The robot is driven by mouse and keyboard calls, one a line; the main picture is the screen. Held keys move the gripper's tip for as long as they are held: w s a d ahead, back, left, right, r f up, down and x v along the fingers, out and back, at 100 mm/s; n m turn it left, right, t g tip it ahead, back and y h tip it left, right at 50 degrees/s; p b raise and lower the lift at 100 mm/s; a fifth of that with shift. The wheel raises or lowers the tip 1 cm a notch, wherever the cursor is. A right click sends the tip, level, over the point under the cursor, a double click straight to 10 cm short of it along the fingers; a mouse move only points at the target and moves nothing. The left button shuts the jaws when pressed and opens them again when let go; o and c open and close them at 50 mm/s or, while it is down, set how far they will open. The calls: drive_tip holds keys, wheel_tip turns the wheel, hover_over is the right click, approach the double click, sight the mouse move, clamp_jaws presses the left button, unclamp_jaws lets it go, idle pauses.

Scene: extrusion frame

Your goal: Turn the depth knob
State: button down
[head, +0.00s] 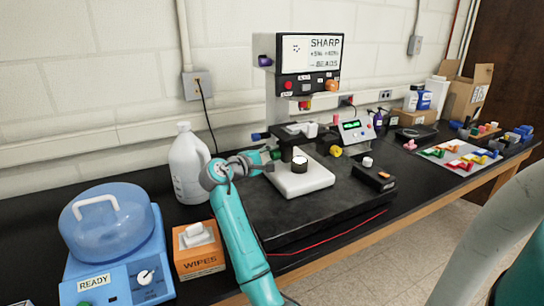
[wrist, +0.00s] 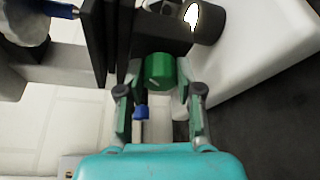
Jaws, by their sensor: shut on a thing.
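A green knob (wrist: 160,70) with a pale index mark sits between the fingertips of my gripper (wrist: 160,82) in the wrist view, and the fingers are shut on it from both sides. In the head view the green knob (head: 276,154) shows at the left side of the press stand, with my gripper (head: 262,162) reaching it from the left. No label tells which knob is the depth knob. The stand carries a display head (head: 308,65) with a purple knob (head: 263,60) and an orange knob (head: 332,86).
A blue knob (head: 258,136) and a yellow knob (head: 335,151) are also on the stand. A white block (head: 303,183) with a dark round piece lies close to my gripper. A white jug (head: 188,170), a wipes box (head: 198,255) and a blue centrifuge (head: 115,250) stand left.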

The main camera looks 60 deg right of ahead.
drive_tip(key=c, duration=0.8)
unclamp_jaws()
drive_tip(key=shift+o, duration=0.2)
drive_tip(key=shift+a, duration=0.15)
drive_tip(key=v, duration=1.2)
